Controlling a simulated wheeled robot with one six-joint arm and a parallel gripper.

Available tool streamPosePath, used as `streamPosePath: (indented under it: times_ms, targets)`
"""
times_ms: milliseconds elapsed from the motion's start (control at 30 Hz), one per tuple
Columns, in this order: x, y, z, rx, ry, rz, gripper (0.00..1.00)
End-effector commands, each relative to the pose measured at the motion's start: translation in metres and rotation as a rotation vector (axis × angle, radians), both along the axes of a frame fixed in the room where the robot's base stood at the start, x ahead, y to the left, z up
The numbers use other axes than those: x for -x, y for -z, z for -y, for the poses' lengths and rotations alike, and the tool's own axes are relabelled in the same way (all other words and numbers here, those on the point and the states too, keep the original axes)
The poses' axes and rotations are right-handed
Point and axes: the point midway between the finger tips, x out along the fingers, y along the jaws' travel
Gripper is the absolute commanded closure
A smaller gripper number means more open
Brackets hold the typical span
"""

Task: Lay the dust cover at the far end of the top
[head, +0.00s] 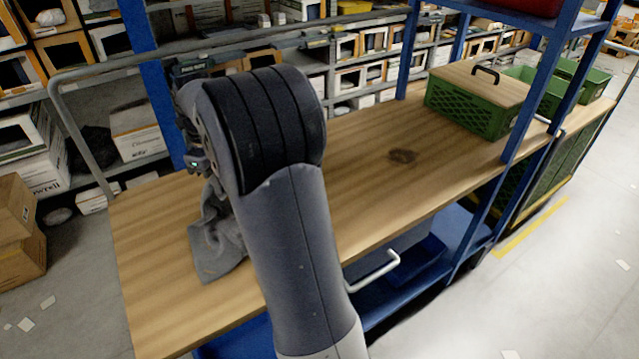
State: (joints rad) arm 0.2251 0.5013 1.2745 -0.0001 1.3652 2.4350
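The dust cover, a crumpled grey cloth (216,250), is at the left part of the wooden top (365,185). Its lower part spreads on or just over the boards, and its upper part rises in a narrow fold toward my gripper (200,170). My gripper is right above that fold, at the left edge of my arm. The fingertips are mostly hidden by my arm and the cloth, so I cannot see whether they pinch it. My arm also hides the cloth's right side.
A green crate (466,113) with a wooden lid and black handle stands at the top's right end, beside a blue upright (541,80). A dark round mark (402,156) shows on the bare middle. A grey rail (75,125) is at the left.

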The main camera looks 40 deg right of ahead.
Motion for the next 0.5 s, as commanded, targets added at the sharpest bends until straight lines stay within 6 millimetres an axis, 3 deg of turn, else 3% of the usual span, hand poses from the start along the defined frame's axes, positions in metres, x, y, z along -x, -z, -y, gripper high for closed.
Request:
streamPosePath:
  times_ms: [200,500]
  targets:
    - [0.001,0.039,0.0,-0.002,0.0,-0.005,1.0]
    - [0.0,0.065,0.0,0.0,0.0,-0.001,1.0]
